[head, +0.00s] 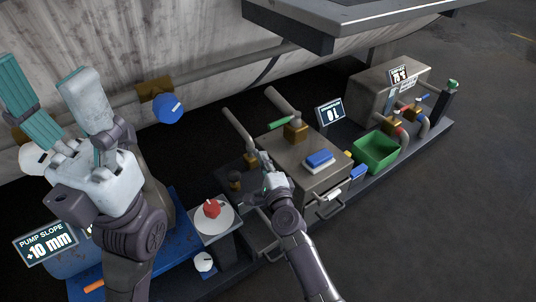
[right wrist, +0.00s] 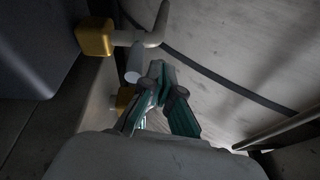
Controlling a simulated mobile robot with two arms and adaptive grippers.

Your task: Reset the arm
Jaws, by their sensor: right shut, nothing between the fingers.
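My right gripper (head: 265,163) is in front of the grey metal box (head: 302,163), close to the pipework at the box's left side. Its fingers also show in the right wrist view (right wrist: 162,78), where the teal tips come together with nothing between them. Whether it touches the pipe or box I cannot tell. My left gripper (head: 47,78) is raised large at the left of the head view, its two teal fingers spread apart and pointing up, with nothing between them.
A red knob (head: 212,209) sits on a white dial near a blue platform (head: 180,262). A brass fitting (right wrist: 95,37) shows in the wrist view. The floor at far right is clear.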

